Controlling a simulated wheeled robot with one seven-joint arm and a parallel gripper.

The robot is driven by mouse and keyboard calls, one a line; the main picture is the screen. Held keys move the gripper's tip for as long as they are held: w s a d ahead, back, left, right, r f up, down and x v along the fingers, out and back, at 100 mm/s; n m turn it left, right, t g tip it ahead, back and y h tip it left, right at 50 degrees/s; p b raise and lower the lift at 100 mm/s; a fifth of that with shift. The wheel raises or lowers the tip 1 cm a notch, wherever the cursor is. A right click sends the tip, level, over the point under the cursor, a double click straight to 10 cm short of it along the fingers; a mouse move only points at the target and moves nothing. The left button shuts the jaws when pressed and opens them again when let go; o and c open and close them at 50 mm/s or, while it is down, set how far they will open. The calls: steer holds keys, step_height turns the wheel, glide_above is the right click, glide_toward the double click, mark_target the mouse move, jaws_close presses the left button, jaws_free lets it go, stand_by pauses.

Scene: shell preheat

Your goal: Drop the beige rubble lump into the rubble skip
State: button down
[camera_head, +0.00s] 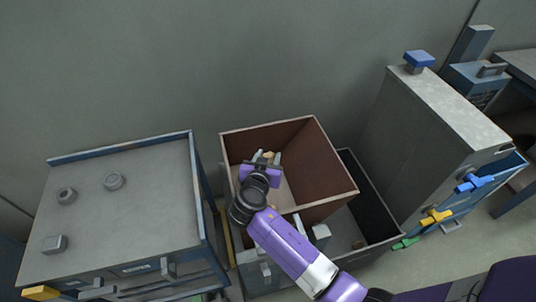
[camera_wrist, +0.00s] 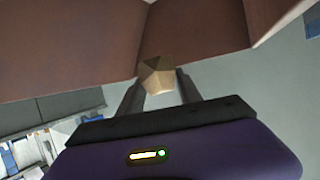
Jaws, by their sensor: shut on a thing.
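The beige rubble lump (camera_wrist: 157,76) is held between the two fingers of my gripper (camera_wrist: 159,92) in the wrist view. In the head view the lump (camera_head: 268,155) shows as a small tan patch at the tips of my gripper (camera_head: 267,158). My gripper is shut on it, over the opening of a brown-walled open box (camera_head: 325,172), which may be the rubble skip. The box's inner walls are reddish brown and its visible floor is pale. I cannot tell how far the lump is above that floor.
A grey workbench (camera_head: 125,205) with several small grey knobs stands at left. A dark open bin (camera_head: 372,205) lies under and right of the box. A tall grey cabinet (camera_head: 420,125) with coloured handles stands at right. A wall is behind.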

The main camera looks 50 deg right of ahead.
steer(key=c, duration=0.7)
jaws_free()
steer(key=shift+b+v, duration=0.3)
steer(key=shift+v, duration=3.6)
